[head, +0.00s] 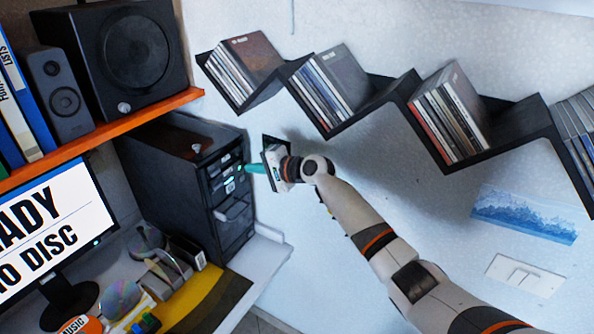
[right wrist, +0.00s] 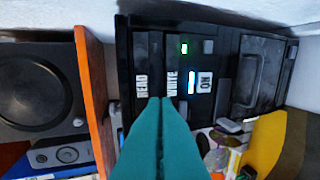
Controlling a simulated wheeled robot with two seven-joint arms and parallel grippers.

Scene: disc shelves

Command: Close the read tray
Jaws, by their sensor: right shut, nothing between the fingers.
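The black computer tower (head: 190,190) stands on the desk with its drive front facing right. In the right wrist view its front (right wrist: 225,65) carries a READ label (right wrist: 142,82) and a WRITE label (right wrist: 170,82) side by side, with a lit green light and an ON button (right wrist: 205,80). I see no tray clearly sticking out at the READ bay (right wrist: 142,50). My right gripper (head: 250,168) is shut and empty, its teal fingertips close to the upper tower front. In the right wrist view the fingertips (right wrist: 160,99) overlap the label area; contact cannot be told. My left gripper is not in view.
An orange shelf (head: 110,128) with speakers (head: 138,50) is above left. A monitor (head: 50,230) reads "ADY" and "O DISC". A disc holder (head: 165,268) and loose discs are on the desk. Zigzag wall shelves (head: 385,95) hold CD cases above my right arm.

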